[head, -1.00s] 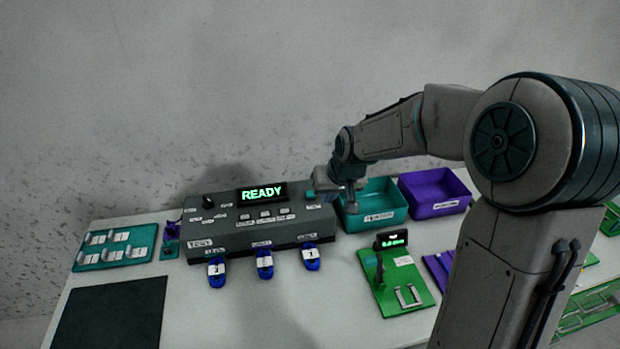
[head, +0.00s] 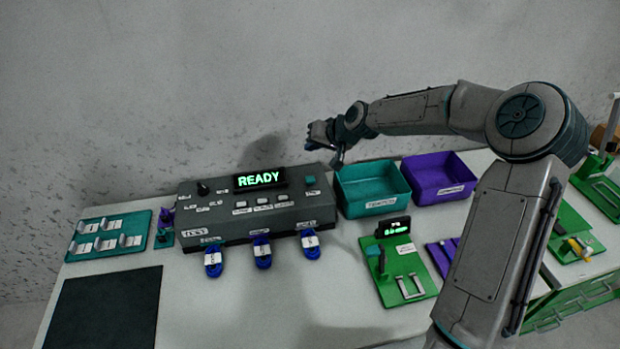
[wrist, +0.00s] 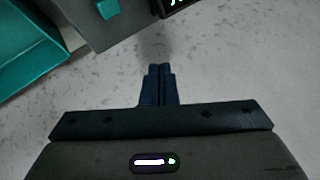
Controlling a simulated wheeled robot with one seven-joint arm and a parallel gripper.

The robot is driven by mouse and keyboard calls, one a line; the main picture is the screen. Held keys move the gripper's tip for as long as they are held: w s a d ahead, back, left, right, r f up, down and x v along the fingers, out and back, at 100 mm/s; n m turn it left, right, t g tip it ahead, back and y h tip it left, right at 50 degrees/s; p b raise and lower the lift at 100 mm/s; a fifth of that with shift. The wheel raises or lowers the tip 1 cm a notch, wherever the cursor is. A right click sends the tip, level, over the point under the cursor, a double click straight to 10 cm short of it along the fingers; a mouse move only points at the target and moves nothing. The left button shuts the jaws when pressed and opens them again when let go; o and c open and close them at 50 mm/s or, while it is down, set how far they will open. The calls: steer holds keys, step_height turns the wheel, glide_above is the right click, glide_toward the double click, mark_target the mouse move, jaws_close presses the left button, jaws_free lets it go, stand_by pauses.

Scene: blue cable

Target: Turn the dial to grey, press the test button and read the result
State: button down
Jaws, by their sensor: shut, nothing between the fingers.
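The grey test box (head: 230,225) stands at the back left of the table, and its display (head: 260,179) reads READY in green. A dark dial (head: 203,188) is at the left of its top; the setting it points to is too small to read. A teal button (head: 310,180) is at the right end of its top and also shows in the wrist view (wrist: 108,9). My gripper (head: 312,143) is above and behind the right end of the box, touching nothing. In the wrist view the fingers (wrist: 159,72) are together and empty.
A teal bin (head: 372,208) and a purple bin (head: 440,193) stand right of the box. A green board (head: 405,277) with a small display is in front of them. A teal tray (head: 108,217) and a dark mat (head: 105,310) lie at the left.

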mark_target(313, 180)
steer(key=shift+f, duration=0.15)
steer(key=shift+f+b, duration=2.9)
steer(key=shift+f, duration=1.35)
steer(key=shift+f+b, duration=0.4)
steer(key=shift+f, duration=0.05)
steer(key=shift+f+b, duration=0.45)
steer(key=shift+f, duration=0.1)
steer(key=shift+r, duration=0.1)
steer(key=shift+r+p, duration=0.55)
steer(key=shift+r, duration=0.35)
